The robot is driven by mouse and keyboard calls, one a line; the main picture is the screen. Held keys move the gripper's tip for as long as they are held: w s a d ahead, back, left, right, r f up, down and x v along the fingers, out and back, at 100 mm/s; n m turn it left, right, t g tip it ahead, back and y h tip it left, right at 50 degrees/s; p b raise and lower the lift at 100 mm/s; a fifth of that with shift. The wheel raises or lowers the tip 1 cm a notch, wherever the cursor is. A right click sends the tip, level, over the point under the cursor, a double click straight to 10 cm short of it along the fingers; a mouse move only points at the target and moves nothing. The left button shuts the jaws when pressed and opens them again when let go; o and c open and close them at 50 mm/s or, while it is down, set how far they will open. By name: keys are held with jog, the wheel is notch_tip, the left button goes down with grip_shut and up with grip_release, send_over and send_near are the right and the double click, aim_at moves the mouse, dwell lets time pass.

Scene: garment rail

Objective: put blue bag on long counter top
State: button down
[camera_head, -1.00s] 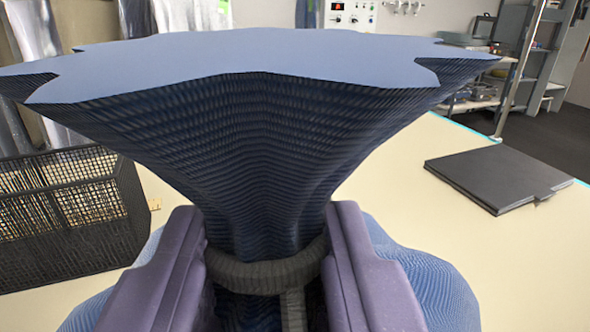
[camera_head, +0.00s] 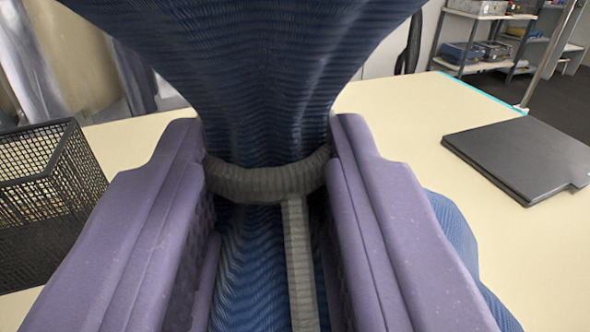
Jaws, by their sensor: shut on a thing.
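The blue bag (camera_head: 265,75) fills the middle of the view, a ribbed dark blue sack with a grey tie (camera_head: 265,184) around its narrow neck. My gripper (camera_head: 268,175), with purple fingers, is shut on the bag's neck at the tie. The bag's lower body bulges out behind and below the right finger. The pale cream counter top (camera_head: 405,122) spreads behind and to both sides of the bag. The bag's underside is hidden, so I cannot tell whether it touches the counter.
A black mesh basket (camera_head: 45,200) stands on the counter at the left. A flat dark folder (camera_head: 520,158) lies on it at the right. Bare counter shows between the bag and the folder. Shelves (camera_head: 490,40) stand beyond the far edge.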

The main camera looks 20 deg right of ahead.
aim_at(282, 259)
jog(key=shift+w+d, duration=0.25)
jog(key=shift+w, duration=0.25)
jog(key=shift+w+d+f, duration=0.1)
jog(key=shift+w, duration=0.05)
jog(key=shift+f+b, duration=0.45)
jog(key=shift+f, duration=1.25)
jog(key=c, duration=0.8)
grip_release()
